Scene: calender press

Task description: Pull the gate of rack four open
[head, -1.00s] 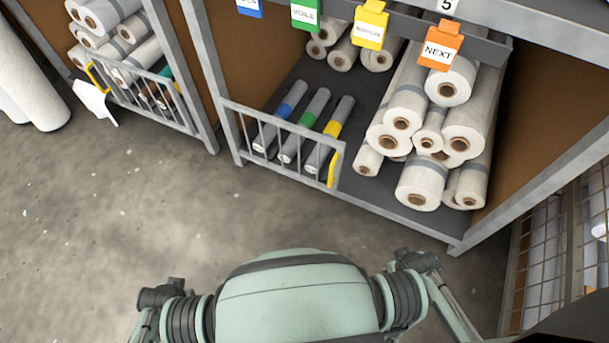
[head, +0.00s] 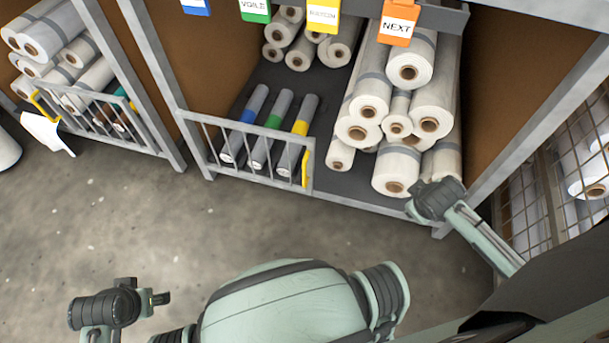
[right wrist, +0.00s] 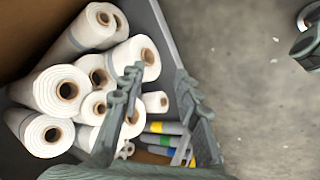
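Two low barred gates show in the head view. The middle rack's gate (head: 245,177) spans the left part of its front, with a yellow handle (head: 305,168) at its right end. The left rack's gate (head: 110,133) has a yellow handle (head: 44,108) at its left end. No rack number is legible now. My right gripper (right wrist: 160,78) is open and empty, with its fingers apart over the white rolls and banded tubes in the right wrist view.
White rolls (head: 395,125) fill the middle rack's right side. Banded tubes (head: 270,130) lie behind its gate. Coloured tags, including an orange NEXT tag (head: 398,25), hang above. A wire mesh panel (head: 550,190) stands at right. The concrete floor (head: 190,230) before the racks is clear.

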